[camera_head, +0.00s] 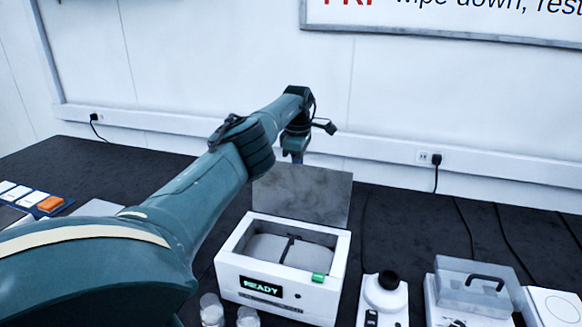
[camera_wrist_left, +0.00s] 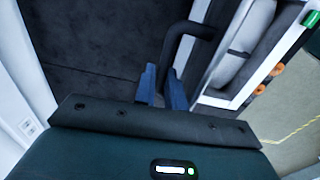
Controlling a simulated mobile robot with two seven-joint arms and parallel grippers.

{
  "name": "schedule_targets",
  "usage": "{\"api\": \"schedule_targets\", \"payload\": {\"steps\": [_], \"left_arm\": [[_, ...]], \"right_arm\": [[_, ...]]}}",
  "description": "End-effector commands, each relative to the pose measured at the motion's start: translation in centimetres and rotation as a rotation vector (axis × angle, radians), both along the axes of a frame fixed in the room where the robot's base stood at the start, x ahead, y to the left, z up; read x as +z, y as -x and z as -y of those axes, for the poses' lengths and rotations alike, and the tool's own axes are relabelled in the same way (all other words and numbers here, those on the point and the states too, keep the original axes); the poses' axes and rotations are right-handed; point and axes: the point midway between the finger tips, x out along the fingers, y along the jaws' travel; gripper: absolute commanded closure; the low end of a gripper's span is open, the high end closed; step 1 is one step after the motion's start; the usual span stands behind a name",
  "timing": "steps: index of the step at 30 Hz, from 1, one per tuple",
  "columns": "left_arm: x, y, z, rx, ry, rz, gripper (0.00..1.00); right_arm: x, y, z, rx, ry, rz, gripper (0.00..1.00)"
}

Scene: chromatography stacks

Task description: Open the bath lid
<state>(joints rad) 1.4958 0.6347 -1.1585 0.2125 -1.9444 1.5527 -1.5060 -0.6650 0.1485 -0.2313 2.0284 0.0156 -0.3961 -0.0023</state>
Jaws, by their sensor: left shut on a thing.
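The bath (camera_head: 285,262) is a white box with a lit READY display and a green switch at its front right. Its grey lid (camera_head: 325,195) stands raised and nearly upright along the back edge, and the inside shows from above. My left gripper (camera_head: 293,156) is behind the lid's top, its fingertips partly hidden in the head view. In the left wrist view, my blue left fingers (camera_wrist_left: 163,86) are shut on a dark bent handle (camera_wrist_left: 193,30), beside the bath's white wall (camera_wrist_left: 221,92). My right gripper is not in view.
Two small clear containers (camera_head: 212,311) stand in front of the bath. A white device with a black knob (camera_head: 388,281) and a box with a clear cover and black handle (camera_head: 472,280) stand to its right. The wall with a cable trunking (camera_head: 385,160) is close behind.

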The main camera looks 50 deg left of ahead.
Motion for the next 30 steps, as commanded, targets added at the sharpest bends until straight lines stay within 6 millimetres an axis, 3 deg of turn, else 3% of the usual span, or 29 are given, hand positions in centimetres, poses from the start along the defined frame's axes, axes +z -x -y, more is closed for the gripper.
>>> {"api": "schedule_targets", "payload": {"steps": [1, 20, 21, 27, 30], "left_arm": [[-0.08, -1.05, -0.24, -0.003, -0.028, 0.045, 1.0], [0.31, -1.08, 0.24, -0.001, -0.025, 0.031, 1.0], [0.33, -1.07, 0.24, -0.001, -0.025, 0.032, 0.83], [0.23, -1.07, 0.27, -0.001, -0.023, 0.031, 0.67], [0.22, -1.07, 0.29, -0.001, -0.022, 0.031, 0.67]], "right_arm": [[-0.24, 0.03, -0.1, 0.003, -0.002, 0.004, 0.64], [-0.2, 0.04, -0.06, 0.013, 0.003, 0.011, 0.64], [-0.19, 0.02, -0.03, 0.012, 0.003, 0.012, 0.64], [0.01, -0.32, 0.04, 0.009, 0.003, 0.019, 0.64], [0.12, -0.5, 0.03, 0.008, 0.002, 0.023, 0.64]]}}
